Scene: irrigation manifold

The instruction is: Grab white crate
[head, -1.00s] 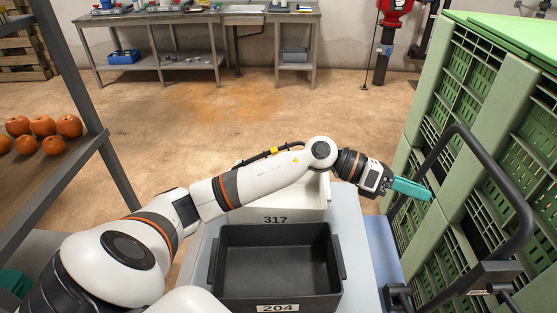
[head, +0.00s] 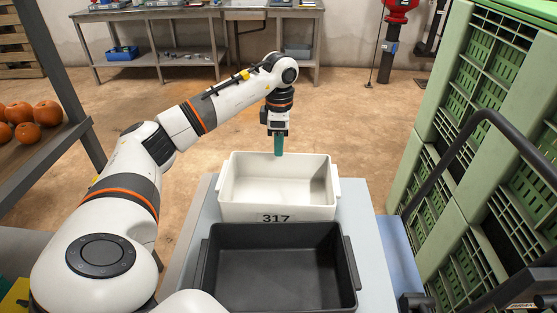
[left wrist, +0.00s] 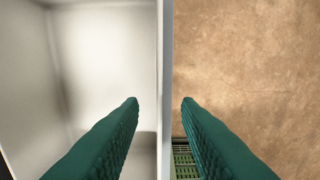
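The white crate (head: 318,212), marked 317, stands upright and looks empty on a light grey surface (head: 376,262). My left gripper (head: 279,153) points down at the crate's far rim. In the left wrist view its two green fingers (left wrist: 160,100) are apart with nothing gripped. There the crate's inside (left wrist: 95,50) is left and floor is right, with the wall's edge (left wrist: 166,60) running between the fingertips. I cannot tell whether the tips are above the rim or around it. My right gripper is not in view.
Green stacked crates (head: 440,170) and a dark bar handle (head: 455,150) are on the right. A shelf with orange fruit (head: 50,158) is on the left.

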